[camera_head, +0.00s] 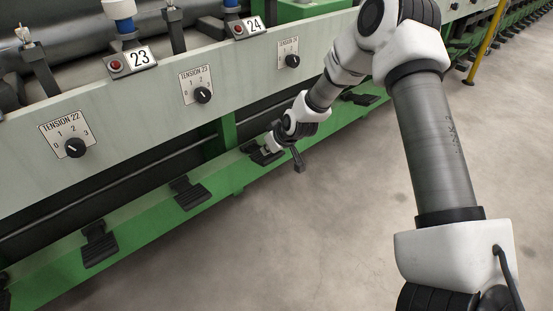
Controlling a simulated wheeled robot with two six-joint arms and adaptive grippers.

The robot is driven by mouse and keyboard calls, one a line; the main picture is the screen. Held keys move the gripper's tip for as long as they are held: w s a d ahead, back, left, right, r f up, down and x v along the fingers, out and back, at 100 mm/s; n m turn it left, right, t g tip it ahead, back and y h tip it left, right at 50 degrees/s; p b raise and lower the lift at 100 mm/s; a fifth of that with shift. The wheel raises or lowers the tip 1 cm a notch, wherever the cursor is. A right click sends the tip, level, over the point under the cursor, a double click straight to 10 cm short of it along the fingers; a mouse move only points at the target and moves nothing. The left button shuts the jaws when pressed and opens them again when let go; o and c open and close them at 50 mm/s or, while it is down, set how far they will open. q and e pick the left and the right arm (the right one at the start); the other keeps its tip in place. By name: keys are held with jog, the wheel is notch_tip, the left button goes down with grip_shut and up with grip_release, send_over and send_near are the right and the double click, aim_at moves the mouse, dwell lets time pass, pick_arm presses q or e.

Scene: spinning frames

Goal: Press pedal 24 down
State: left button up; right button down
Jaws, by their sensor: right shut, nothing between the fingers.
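My left gripper is not in view.
Other pedals sit on the green rail (145,228): two to the left (100,244) (190,193) and one farther right (362,98). The grey floor (290,250) in front is clear.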

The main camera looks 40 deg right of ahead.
aim_at(272, 160)
jog(key=shift+f+b, duration=1.35)
jog(key=shift+f, duration=0.2)
notch_tip(272, 160, down, 3)
jog(key=shift+r+b, duration=0.2)
jog(key=shift+b, duration=0.75)
jog(key=s+r+p, duration=0.3)
jog(key=s+p, duration=0.4)
jog(key=p, duration=0.3)
jog(key=shift+s+d+r, duration=0.2)
jog(key=shift+s+d, duration=0.05)
jog(key=shift+d, duration=0.05)
jog(key=shift+p, duration=0.35)
